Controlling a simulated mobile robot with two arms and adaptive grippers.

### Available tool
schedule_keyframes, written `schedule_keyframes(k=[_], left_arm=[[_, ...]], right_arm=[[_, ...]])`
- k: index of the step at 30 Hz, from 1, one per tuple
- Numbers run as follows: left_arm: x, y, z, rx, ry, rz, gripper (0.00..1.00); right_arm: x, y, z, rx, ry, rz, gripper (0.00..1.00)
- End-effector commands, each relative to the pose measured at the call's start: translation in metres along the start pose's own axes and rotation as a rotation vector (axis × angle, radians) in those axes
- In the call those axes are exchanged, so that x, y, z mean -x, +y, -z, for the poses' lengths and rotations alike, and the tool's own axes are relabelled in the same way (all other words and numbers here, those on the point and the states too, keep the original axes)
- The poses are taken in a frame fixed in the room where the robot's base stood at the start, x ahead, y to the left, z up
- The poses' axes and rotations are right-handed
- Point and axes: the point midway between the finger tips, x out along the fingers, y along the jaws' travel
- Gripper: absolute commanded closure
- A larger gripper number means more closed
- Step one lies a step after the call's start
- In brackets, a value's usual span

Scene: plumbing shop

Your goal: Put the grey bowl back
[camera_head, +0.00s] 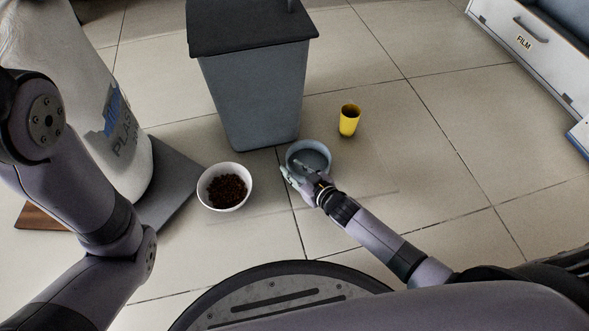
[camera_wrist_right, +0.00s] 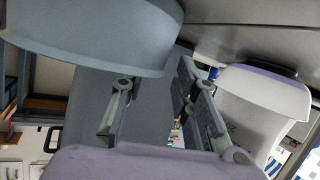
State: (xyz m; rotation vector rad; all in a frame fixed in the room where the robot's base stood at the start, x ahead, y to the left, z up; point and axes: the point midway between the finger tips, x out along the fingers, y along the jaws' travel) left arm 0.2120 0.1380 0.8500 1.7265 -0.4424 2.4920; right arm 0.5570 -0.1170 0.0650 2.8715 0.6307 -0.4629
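The grey bowl (camera_head: 307,151) stands on the tiled floor in front of the bin in the head view. In the right wrist view the grey bowl (camera_wrist_right: 95,40) fills the upper left, close to the fingers. My right gripper (camera_head: 296,176) is at the bowl's near side, low by its wall. In the right wrist view the fingers of my right gripper (camera_wrist_right: 155,88) are spread apart with nothing clearly between them. I cannot tell whether a finger touches the bowl. My left arm shows at the left, but its gripper is out of view.
A white bowl (camera_head: 217,202) with dark brown pieces stands left of the grey bowl. A yellow cup (camera_head: 349,122) stands behind to the right. A grey bin (camera_head: 252,95) stands behind; a white sack (camera_head: 85,95) is at the left. Floor to the right is clear.

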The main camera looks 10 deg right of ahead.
Motion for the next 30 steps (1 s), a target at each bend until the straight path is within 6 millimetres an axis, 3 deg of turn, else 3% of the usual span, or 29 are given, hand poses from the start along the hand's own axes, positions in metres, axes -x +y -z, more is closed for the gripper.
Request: schedule_keyframes(k=[11, 24, 30], left_arm=[[0.001, -0.001, -0.001, 0.000, -0.005, 0.002, 1.00], [0.000, 0.000, 0.000, 0.000, -0.001, 0.001, 1.00], [0.000, 0.000, 0.000, 0.000, -0.001, 0.001, 1.00]], right_arm=[[0.010, 0.000, -0.002, -0.001, -0.004, 0.000, 0.72], [0.095, -0.001, -0.001, 0.000, -0.003, 0.001, 0.72], [0.116, 0.000, -0.001, 0.000, -0.002, 0.000, 0.72]])
